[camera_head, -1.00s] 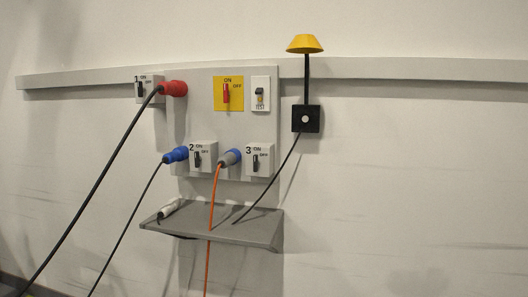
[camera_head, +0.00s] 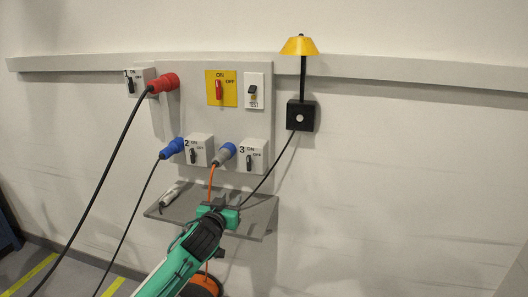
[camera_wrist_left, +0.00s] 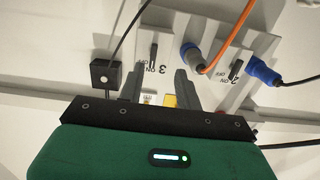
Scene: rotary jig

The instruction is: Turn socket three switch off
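The socket three box (camera_head: 253,153) is white and sits at the lower right of the wall panel, marked 3, ON and OFF. Its black switch lever (camera_head: 249,161) stands about upright, below the ON mark. A grey-blue plug with an orange cable is in its left side. My left gripper (camera_head: 222,207) is below the box, in front of the shelf, apart from the lever. In the left wrist view, where the panel appears upside down, the gripper (camera_wrist_left: 160,85) has its fingers spread and empty; the lever (camera_wrist_left: 153,54) shows beyond them. My right gripper is out of view.
Socket two (camera_head: 198,149) with a blue plug (camera_head: 172,148) is to the left. A yellow main switch plate (camera_head: 221,88) is above. A yellow-shaded lamp (camera_head: 299,46) stands to the right. The grey shelf (camera_head: 262,215) is below; cables hang in front.

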